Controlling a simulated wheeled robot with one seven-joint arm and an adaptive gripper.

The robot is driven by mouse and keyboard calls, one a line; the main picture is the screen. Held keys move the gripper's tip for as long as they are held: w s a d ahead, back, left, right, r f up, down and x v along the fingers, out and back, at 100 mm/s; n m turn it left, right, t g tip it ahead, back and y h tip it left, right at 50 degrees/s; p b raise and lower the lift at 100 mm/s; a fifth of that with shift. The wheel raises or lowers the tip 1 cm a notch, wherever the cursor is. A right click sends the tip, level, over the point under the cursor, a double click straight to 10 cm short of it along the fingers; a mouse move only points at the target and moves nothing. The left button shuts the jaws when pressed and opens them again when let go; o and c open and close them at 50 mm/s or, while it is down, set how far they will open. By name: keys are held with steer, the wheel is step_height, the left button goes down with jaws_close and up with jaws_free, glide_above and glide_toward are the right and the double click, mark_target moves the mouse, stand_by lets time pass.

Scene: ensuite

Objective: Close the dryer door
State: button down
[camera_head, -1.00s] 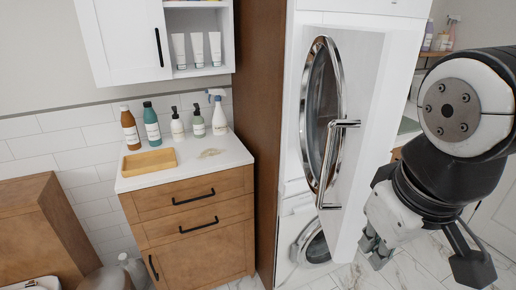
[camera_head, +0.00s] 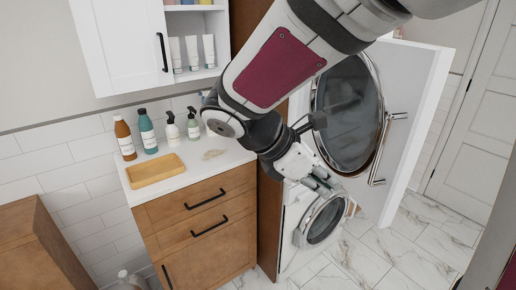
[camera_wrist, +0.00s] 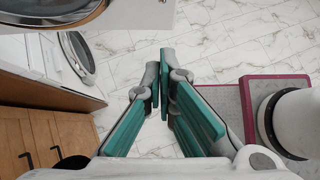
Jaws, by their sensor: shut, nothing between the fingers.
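The dryer door (camera_head: 422,90) is open in the head view. It is a white panel with a round, chrome-rimmed glass window (camera_head: 350,105) and a long chrome bar handle (camera_head: 384,150). My gripper (camera_head: 328,187) is just below and left of the window in the picture, pointing down and right, apart from the handle. In the wrist view my gripper's green-padded fingers (camera_wrist: 157,75) are shut with nothing between them, over the floor. A chrome-rimmed round edge, likely the dryer door's, shows at the top left there. My arm hides much of the dryer body.
A washer with a round door (camera_head: 324,222) sits below the dryer. A wooden drawer cabinet (camera_head: 205,225) with bottles and a yellow tray (camera_head: 155,169) stands left. A white wall cabinet (camera_head: 120,45) hangs above. Marble floor (camera_head: 415,235) is clear at the right.

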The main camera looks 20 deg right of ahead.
glide_toward(374, 208)
step_height(374, 208, down, 3)
steer(key=d, duration=0.3)
steer(key=shift+s+d+f, duration=0.15)
steer(key=shift+s+f, duration=0.05)
steer(key=shift+w+d, duration=0.1)
